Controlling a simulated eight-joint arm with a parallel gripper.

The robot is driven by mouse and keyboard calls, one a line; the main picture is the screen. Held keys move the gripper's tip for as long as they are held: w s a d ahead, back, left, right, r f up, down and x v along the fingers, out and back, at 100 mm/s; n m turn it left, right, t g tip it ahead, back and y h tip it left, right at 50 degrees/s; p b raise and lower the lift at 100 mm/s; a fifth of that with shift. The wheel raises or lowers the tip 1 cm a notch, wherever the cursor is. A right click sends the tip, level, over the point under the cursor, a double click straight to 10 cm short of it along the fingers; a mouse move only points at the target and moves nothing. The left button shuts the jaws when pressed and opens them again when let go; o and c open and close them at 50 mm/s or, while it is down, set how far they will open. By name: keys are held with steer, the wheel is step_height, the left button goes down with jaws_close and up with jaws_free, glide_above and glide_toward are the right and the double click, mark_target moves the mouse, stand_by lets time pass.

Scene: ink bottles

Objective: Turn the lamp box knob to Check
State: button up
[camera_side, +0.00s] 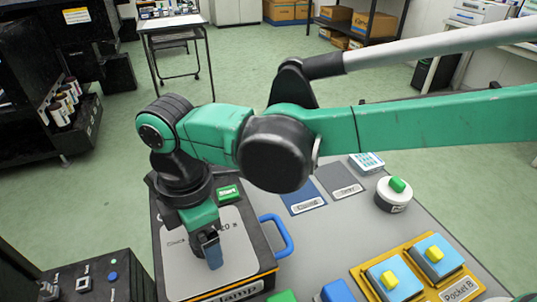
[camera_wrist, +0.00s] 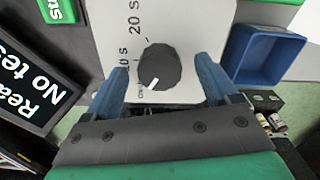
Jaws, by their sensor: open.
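The lamp box (camera_side: 240,262) stands at the lower middle of the side view, with a pale top plate and a partly hidden "lamp" label on its front. Its dark round knob (camera_wrist: 160,66) shows in the wrist view. The knob's white mark points down and left, toward small print that I cannot read. The "20 s" and "10 s" marks sit at its upper left and left. My gripper (camera_wrist: 163,76) is open, with one blue finger on each side of the knob and visible gaps. In the side view, my gripper (camera_side: 212,252) hides the knob.
A blue open-topped tray (camera_wrist: 265,58) lies right of the box in the wrist view. A black display (camera_wrist: 32,85) is at left. In the side view, a blue handle (camera_side: 288,240), a round green-topped device (camera_side: 393,197) and a yellow tray (camera_side: 425,290) stand to the right.

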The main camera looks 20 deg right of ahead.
steer(key=shift+r, duration=2.85)
steer(key=shift+w+d, duration=0.1)
steer(key=shift+d, duration=0.1)
steer(key=w+d+r+m+t+y, duration=0.1)
steer(key=d+m+t, duration=0.1)
steer(key=d+m, duration=0.75)
steer(key=w+d+r+m+t, duration=0.1)
steer(key=d+r+m+t, duration=0.2)
steer(key=d, duration=1.1)
steer(key=s+d+f+m+t, duration=0.1)
steer(key=s+d+f+m, duration=0.1)
steer(key=d+m, duration=0.2)
steer(key=s+d+f+m+t+h, duration=0.1)
steer(key=s+d+f+m, duration=0.1)
steer(key=d+m, duration=0.2)
steer(key=shift+s+d+f, duration=0.15)
steer(key=shift+f, duration=0.25)
